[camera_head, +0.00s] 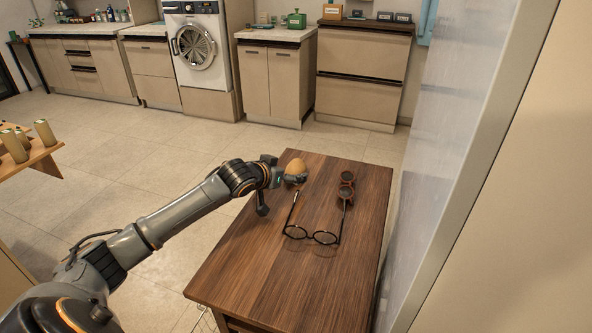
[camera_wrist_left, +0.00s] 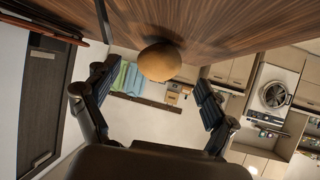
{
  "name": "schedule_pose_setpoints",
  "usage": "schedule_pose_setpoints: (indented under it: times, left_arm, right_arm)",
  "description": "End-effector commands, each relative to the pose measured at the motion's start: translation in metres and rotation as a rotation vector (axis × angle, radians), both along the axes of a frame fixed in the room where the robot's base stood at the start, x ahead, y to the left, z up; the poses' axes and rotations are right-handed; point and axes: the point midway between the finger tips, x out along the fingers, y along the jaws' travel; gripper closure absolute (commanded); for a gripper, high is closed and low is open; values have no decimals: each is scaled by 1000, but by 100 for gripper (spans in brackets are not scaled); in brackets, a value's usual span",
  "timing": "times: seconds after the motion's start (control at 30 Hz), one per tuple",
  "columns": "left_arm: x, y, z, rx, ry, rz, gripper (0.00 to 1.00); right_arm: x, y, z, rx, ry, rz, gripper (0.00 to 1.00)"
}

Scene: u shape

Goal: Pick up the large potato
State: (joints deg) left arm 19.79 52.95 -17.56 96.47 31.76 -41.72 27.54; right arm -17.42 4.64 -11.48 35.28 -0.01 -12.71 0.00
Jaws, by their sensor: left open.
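The large potato (camera_head: 296,166) is a brown, rounded lump on the far left part of the wooden table. My left gripper (camera_head: 287,178) is beside it at the table's left edge, with its fingers partly hidden by the wrist and the potato. In the left wrist view, which is upside down, the potato (camera_wrist_left: 160,62) is ahead of my open left gripper (camera_wrist_left: 157,95), between the lines of its two fingers. Clear gaps show on both sides of it. My right gripper is not in view.
Black-framed glasses (camera_head: 312,236) lie unfolded on the wooden table (camera_head: 255,274), near the potato. Small reddish-brown round items (camera_head: 346,186) stand right of it. A pale wall panel (camera_head: 455,150) rises close to the table's right side. The table's front is bare.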

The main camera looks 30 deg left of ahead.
Motion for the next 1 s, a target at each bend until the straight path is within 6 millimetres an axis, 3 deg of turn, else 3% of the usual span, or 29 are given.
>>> schedule_pose_setpoints:
  times: [0.13,0.43,0.8,1.0]
  left_arm:
    - [9,1,-1,1,-1,1,15]
    - [43,2,-16,0,-1,1,15]
    - [49,2,-20,2,-1,-1,15]
    - [49,2,-20,1,-1,0,56]
  right_arm:
    - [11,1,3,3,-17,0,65]
    - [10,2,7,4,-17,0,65]
    - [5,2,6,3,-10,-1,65]
    - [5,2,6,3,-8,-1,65]
